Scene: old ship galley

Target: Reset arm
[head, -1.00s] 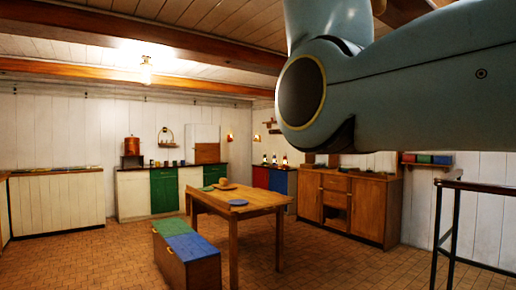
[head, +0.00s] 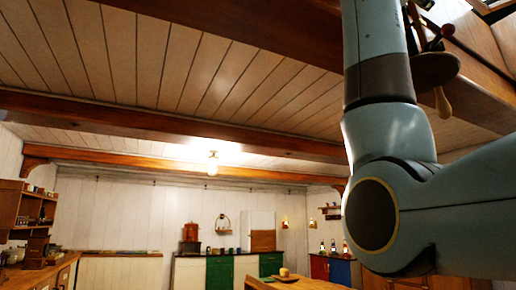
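A blue-grey arm of mine (head: 400,190) fills the right side of the head view. One link runs up out of the top of the picture and another runs out at the right edge, with a round dark joint cap at the elbow. Neither gripper shows in the head view, so I cannot see whether they are open or shut.
A wooden table (head: 300,284) with a plate (head: 285,278) on it is at the bottom. Green and white cabinets (head: 219,271) line the back wall. A wooden counter (head: 40,278) runs along the left. A ceiling beam (head: 150,122) crosses above, and a hanging rack (head: 434,70) is behind my arm.

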